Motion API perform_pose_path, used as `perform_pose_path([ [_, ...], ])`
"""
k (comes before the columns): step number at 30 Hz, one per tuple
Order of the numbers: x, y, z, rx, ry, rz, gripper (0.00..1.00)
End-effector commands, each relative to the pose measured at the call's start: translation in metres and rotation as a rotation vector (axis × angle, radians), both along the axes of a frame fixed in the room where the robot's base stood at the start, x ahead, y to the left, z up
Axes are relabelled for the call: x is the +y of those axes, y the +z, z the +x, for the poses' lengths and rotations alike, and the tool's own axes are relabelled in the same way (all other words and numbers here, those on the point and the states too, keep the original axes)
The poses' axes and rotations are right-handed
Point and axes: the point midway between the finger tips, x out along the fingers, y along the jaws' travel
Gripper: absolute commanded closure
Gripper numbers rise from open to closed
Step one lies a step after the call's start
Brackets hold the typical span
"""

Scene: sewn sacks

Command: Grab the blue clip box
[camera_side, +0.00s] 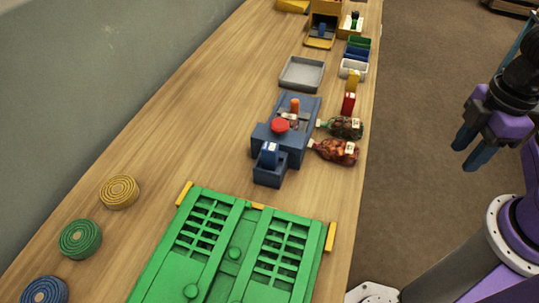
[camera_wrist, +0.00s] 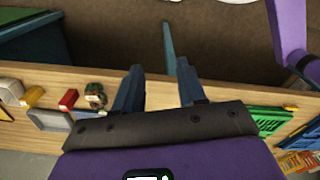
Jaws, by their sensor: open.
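I cannot tell for certain which blue thing is the clip box. A small blue box (camera_side: 269,172) with a brighter blue piece (camera_side: 270,152) in its top stands at the front of a dark blue machine (camera_side: 294,147) with a red knob. Farther off are a blue bin (camera_side: 356,54) in a row of bins and a small blue item (camera_side: 322,29) in a yellow-edged holder. My gripper (camera_side: 469,152) is open and empty, over the floor to the right of the table and apart from all of these. In the wrist view my gripper (camera_wrist: 158,66) shows two spread blue fingers with nothing between them.
A green gridded frame (camera_side: 233,250) fills the table's near end. Green (camera_side: 345,127) and red (camera_side: 337,152) sacks lie at the right edge. A grey tray (camera_side: 302,73) and a red box (camera_side: 349,103) stand farther back. Coiled discs (camera_side: 80,238) line the left; the table's middle left is clear.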

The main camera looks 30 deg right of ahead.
Motion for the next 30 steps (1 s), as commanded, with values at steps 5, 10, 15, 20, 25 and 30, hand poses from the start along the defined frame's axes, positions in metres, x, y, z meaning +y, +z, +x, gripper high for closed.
perform_pose_path([
  [5, 0.017, -0.008, 0.003, -0.008, -0.005, 0.058, 0.6],
  [10, 0.061, -0.024, 0.013, -0.044, -0.032, 0.216, 0.6],
  [15, 0.104, -0.037, 0.028, -0.108, -0.081, 0.386, 0.6],
  [20, 0.135, -0.046, 0.047, -0.195, -0.137, 0.533, 0.6],
  [25, 0.158, -0.05, 0.069, -0.317, -0.194, 0.673, 0.6],
  [30, 0.169, -0.05, 0.092, -0.464, -0.245, 0.794, 0.6],
])
